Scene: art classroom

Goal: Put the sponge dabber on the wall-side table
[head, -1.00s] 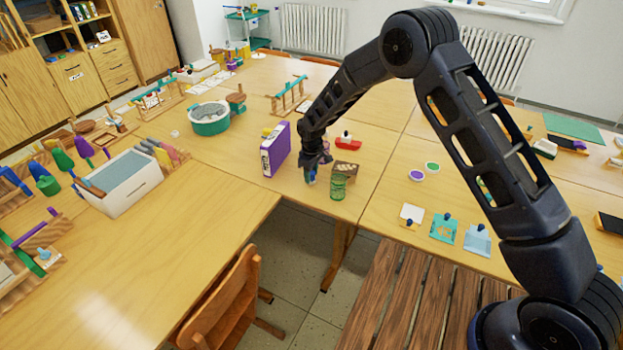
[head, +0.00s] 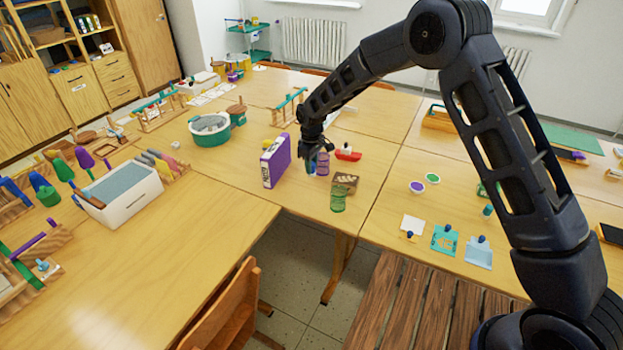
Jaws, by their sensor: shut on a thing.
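My gripper (head: 316,156) is over the middle of the tables, just right of the purple box (head: 275,161). It is shut on a small blue thing (head: 311,168), most likely the sponge dabber; the fingers hide most of it. I cannot tell clearly whether it is off the tabletop. The light wooden tables (head: 240,205) are pushed together in one large surface, and their far side (head: 385,98) lies toward the wall with the radiators.
A teal pot (head: 210,131) stands farther left. Bare tabletop lies at the far middle.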

